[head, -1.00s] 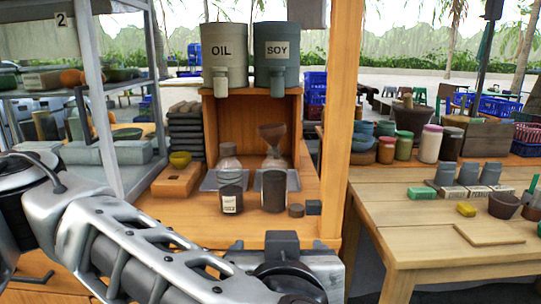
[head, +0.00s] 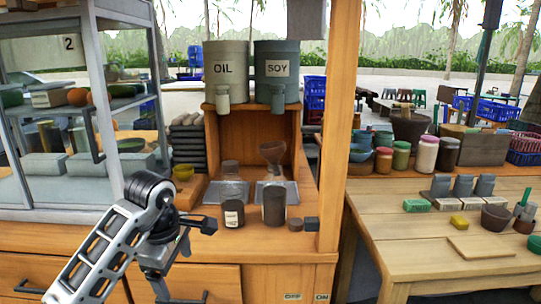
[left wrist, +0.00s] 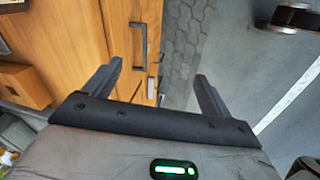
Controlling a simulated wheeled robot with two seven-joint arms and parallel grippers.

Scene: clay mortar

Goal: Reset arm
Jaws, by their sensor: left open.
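My left arm comes in from the lower left in the head view, in front of the wooden counter (head: 262,255). My left gripper (head: 200,232) is near the counter's front edge, left of the dark jars. In the left wrist view the two fingers of this gripper (left wrist: 155,72) stand wide apart with nothing between them. They point past drawer fronts toward the paved floor. My right gripper is not in view.
Two dark jars (head: 274,206) (head: 233,214) stand on the counter below the OIL dispenser (head: 226,75) and the SOY dispenser (head: 277,72). A wooden post (head: 340,120) rises at right. A glass-sided cabinet (head: 70,195) stands left. A gap separates the counter from the right table (head: 400,240).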

